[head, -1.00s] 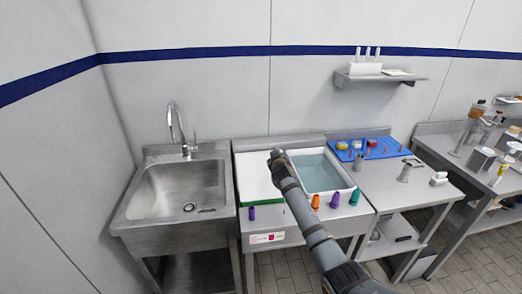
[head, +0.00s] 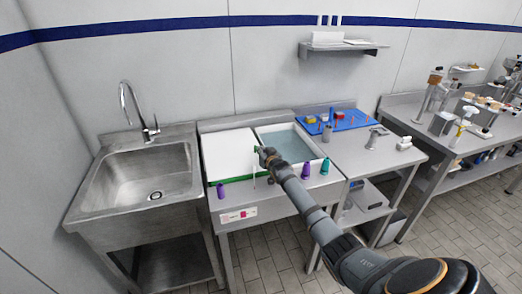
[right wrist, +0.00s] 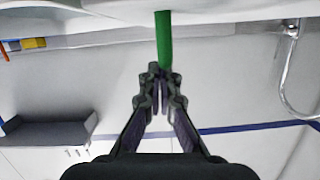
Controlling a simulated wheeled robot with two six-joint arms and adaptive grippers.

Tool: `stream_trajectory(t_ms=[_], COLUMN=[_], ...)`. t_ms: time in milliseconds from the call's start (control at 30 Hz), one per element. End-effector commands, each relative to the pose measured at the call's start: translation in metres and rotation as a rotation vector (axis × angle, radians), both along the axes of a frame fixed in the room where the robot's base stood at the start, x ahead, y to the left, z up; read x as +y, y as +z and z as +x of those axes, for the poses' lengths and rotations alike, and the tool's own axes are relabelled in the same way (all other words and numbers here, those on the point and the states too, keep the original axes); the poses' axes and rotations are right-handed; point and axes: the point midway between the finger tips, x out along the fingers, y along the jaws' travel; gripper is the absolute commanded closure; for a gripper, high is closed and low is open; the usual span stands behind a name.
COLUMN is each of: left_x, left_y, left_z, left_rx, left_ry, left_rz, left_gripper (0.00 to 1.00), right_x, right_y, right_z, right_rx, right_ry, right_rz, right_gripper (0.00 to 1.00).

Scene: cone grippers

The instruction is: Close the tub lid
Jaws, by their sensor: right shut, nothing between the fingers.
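The tub (head: 318,152) is a white-rimmed basin of pale water set in the steel bench. The flat white lid (head: 230,152), with a green strip (head: 238,179) along its front edge, lies to the left of the open water. My right gripper (head: 264,153) is shut and empty at the lid's right edge, beside the water. In the right wrist view, a green bar (right wrist: 164,38) comes down close to the shut fingertips (right wrist: 161,82); I cannot tell whether they touch. My left gripper is not in view.
Purple cones (head: 220,190) (head: 306,170) and a teal cone (head: 325,166) stand along the bench's front edge. A steel sink (head: 148,172) is at the left. A blue board (head: 348,122) with small parts lies on the table to the right. A wall shelf (head: 340,48) hangs behind.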

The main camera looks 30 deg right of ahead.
Motion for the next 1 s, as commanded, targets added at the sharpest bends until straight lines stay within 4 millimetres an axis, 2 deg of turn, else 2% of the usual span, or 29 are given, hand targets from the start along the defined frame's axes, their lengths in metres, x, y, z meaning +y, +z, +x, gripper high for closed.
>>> stream_trajectory(t_ms=[567,667,800,867,1000], left_x=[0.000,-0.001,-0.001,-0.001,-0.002], left_y=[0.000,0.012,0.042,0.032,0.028], left_z=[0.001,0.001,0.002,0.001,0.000], left_rx=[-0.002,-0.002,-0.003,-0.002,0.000], left_ry=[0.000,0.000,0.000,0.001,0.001], left_rz=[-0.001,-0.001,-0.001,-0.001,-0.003], left_gripper=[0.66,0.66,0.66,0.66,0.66], right_x=[0.000,0.000,-0.001,0.001,0.008], right_y=[-0.005,0.009,0.049,0.038,0.045], right_z=[-0.001,0.000,0.005,-0.007,-0.034], right_rx=[0.009,0.007,-0.001,0.004,0.001], right_ry=[-0.002,-0.001,0.000,0.002,0.003], right_rz=[0.001,0.001,-0.001,-0.005,-0.009], right_gripper=[1.00,1.00,1.00,1.00,1.00])
